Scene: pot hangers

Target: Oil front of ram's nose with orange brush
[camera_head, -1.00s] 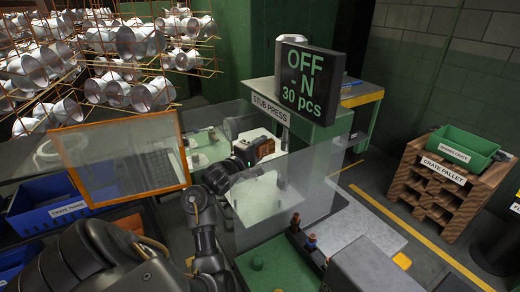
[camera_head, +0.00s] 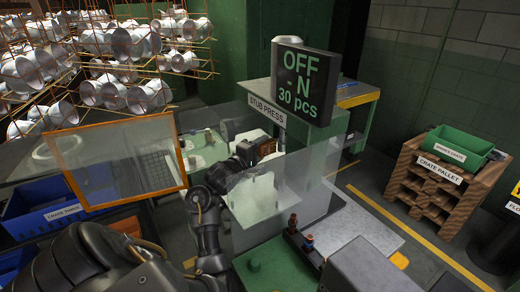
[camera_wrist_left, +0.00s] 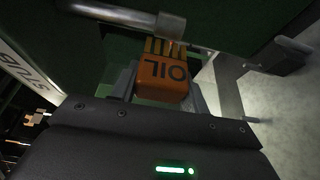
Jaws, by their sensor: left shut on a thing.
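My left gripper (camera_head: 258,152) is inside the clear-walled stub press (camera_head: 290,150). It is shut on the orange brush (camera_wrist_left: 163,80), a block marked OIL with tan bristles at its far end, in the left wrist view. The bristles appear close to or touching the rod's end; I cannot tell which. In the head view the brush is small and partly hidden by my gripper. My right gripper is not in view.
An orange-framed clear panel (camera_head: 125,160) stands left of my arm. Clear guard walls surround the gripper. A sign (camera_head: 305,80) reads OFF, 30 pcs. Racks of metal pots (camera_head: 130,45) stand at the back left, a blue crate (camera_head: 50,215) at left, a green crate (camera_head: 455,148) at right.

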